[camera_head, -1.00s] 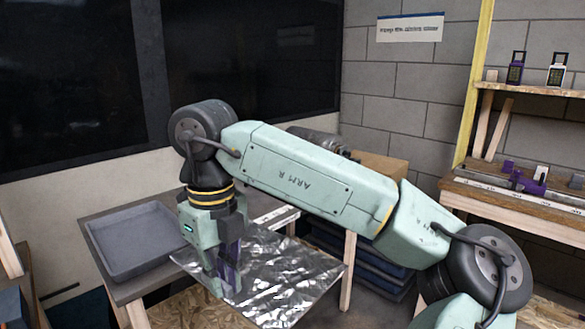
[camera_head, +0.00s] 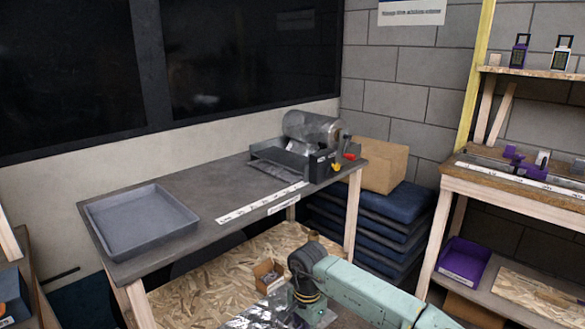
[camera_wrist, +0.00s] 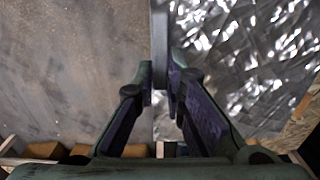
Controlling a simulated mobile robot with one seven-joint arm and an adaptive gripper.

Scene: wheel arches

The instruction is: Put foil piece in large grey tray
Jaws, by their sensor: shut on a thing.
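The large grey tray (camera_head: 128,225) sits empty at the left end of the dark workbench in the head view. The foil piece, a crumpled shiny silver sheet, fills the right side of the wrist view (camera_wrist: 245,50). A small part of it shows at the bottom edge of the head view (camera_head: 245,318). My gripper (camera_wrist: 160,82) is shut on the foil piece at its left edge, and the exact contact is hard to see. In the head view my wrist is low, in front of the bench and well right of the tray; the fingertips are hidden there.
The workbench (camera_head: 215,190) has clear room right of the tray, with a white labelled strip along its front. A foil roll dispenser (camera_head: 312,130) stands at its right end. A small cardboard box (camera_head: 267,275) stands on the lower chipboard shelf. A wooden shelf unit (camera_head: 510,195) stands right.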

